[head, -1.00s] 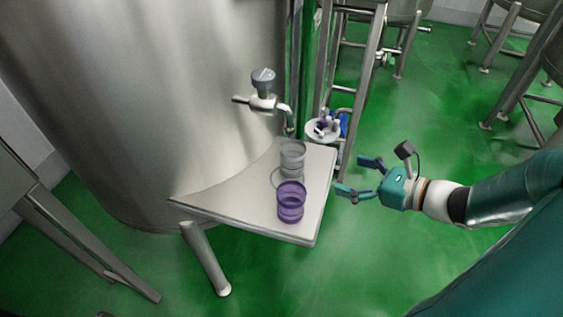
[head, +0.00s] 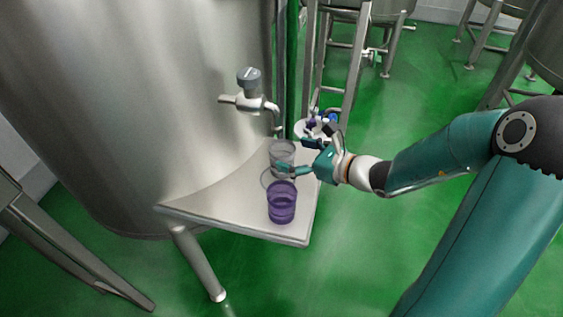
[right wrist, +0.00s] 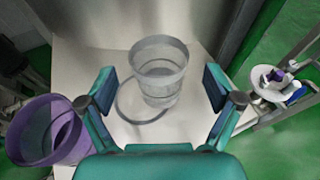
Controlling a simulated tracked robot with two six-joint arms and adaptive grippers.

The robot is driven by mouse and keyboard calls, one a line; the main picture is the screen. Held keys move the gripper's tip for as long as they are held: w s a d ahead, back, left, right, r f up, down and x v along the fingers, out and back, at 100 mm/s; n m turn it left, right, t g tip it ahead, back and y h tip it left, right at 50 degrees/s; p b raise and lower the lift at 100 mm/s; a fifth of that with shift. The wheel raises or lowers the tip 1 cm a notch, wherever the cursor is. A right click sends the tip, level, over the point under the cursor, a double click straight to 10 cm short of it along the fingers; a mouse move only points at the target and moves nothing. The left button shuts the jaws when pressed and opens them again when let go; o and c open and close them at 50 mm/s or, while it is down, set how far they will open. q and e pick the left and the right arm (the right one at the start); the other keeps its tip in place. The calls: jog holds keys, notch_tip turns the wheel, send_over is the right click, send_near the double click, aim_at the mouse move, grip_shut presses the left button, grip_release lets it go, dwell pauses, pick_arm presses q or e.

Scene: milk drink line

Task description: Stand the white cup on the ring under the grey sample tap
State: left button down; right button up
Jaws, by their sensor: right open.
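The white cup, see-through and greyish, stands upright on the steel shelf in the head view (head: 283,151) and in the right wrist view (right wrist: 158,62). The grey ring (right wrist: 121,108) lies flat on the shelf. Its left and near arc shows beside the cup; the cup hides the rest, and I cannot tell how far its base overlaps it. The grey sample tap (head: 249,78) is on the tank above, its spout pointing down. My right gripper (head: 292,156) is open, its fingers on either side of the white cup, not visibly closed on it. My left gripper is out of view.
A purple cup (head: 282,203) stands on the shelf (head: 215,205) near its front edge, close to my right gripper's left finger. The tank wall (head: 150,110) rises behind the shelf. A white round tray (head: 300,129) with small items is beyond the shelf.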

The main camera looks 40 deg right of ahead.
aim_at(283, 151)
jog(key=shift+x, duration=2)
jog(key=shift+r, duration=0.1)
jog(key=c, duration=1.2)
